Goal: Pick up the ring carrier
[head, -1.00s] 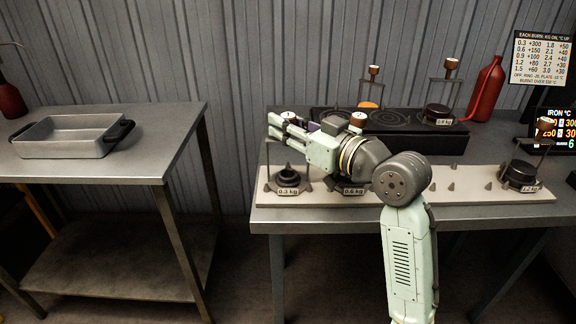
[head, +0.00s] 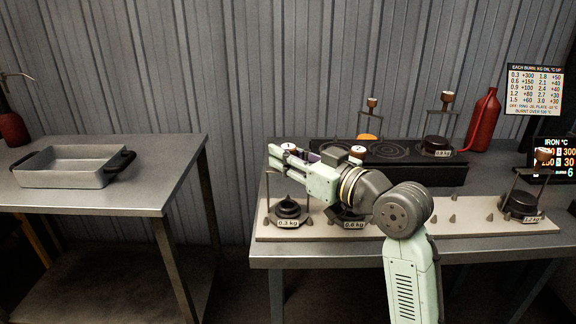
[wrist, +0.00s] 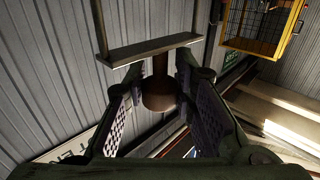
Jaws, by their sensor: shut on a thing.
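The ring carrier, a thin upright frame with a brown knob (head: 289,147) on top, stands at the left end of the pale board, with a dark round body (head: 288,209) by a "0.3 kg" label. My gripper (head: 278,160) comes from the right at the knob's height. In the wrist view my gripper (wrist: 158,88) is shut on the brown knob (wrist: 158,96), with the carrier's flat crossbar (wrist: 150,48) beside it. I cannot tell whether the carrier touches the board.
The pale board (head: 420,229) also holds a 0.6 kg carrier (head: 348,218), partly behind my arm, and a 1.2 kg carrier (head: 522,203). A hotplate (head: 388,150) and red bottle (head: 484,120) stand behind. A grey pan (head: 66,168) sits on the left table.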

